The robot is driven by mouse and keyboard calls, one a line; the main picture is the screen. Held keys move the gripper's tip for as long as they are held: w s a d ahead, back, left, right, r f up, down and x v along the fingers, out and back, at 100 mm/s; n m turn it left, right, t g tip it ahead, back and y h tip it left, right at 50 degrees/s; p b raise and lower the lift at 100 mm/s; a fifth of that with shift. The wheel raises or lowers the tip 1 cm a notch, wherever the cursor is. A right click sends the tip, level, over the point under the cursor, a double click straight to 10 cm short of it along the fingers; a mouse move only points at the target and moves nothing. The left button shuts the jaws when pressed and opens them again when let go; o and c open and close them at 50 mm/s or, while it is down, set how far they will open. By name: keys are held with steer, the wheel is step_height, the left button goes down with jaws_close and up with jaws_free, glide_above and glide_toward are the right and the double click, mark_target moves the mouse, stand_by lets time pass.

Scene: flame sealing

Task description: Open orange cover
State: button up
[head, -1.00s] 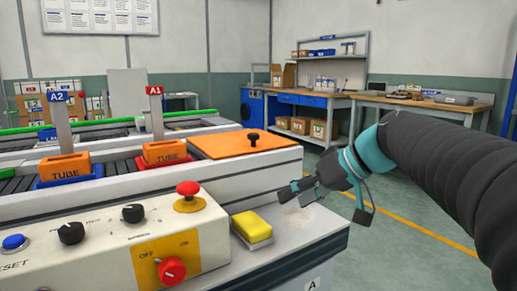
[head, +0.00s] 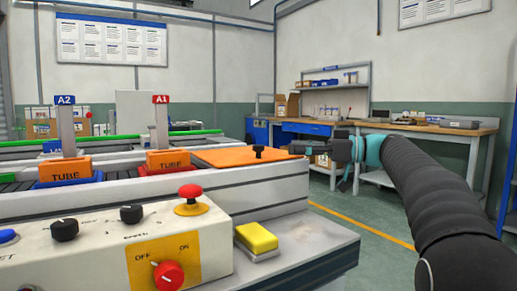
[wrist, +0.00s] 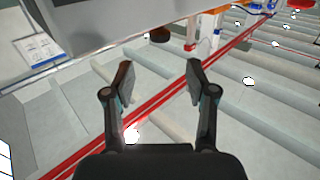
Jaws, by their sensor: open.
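The orange cover (head: 228,157) lies flat and closed on top of the white machine housing in the head view. Its black knob (head: 258,152) stands up near the cover's right end. My gripper (head: 294,149) is just right of the knob, at about its height, and appears apart from it. In the wrist view my gripper (wrist: 160,75) is open with nothing between its two fingers. A dark round thing (wrist: 160,34) shows beyond the fingertips; I cannot tell if it is the knob.
Two orange TUBE blocks (head: 174,162) sit left of the cover, by signs A1 and A2. A red emergency button (head: 190,192), a control panel (head: 110,245) and a yellow block (head: 257,237) are in front. Open floor lies to the right, before the workbenches (head: 420,128).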

mark_target(259, 146)
steer(key=a, duration=0.3)
steer(key=w+a, duration=0.1)
steer(key=a, duration=0.3)
steer(key=w+a, duration=0.1)
steer(key=a, duration=0.2)
steer(key=shift+a, duration=0.15)
jaws_close()
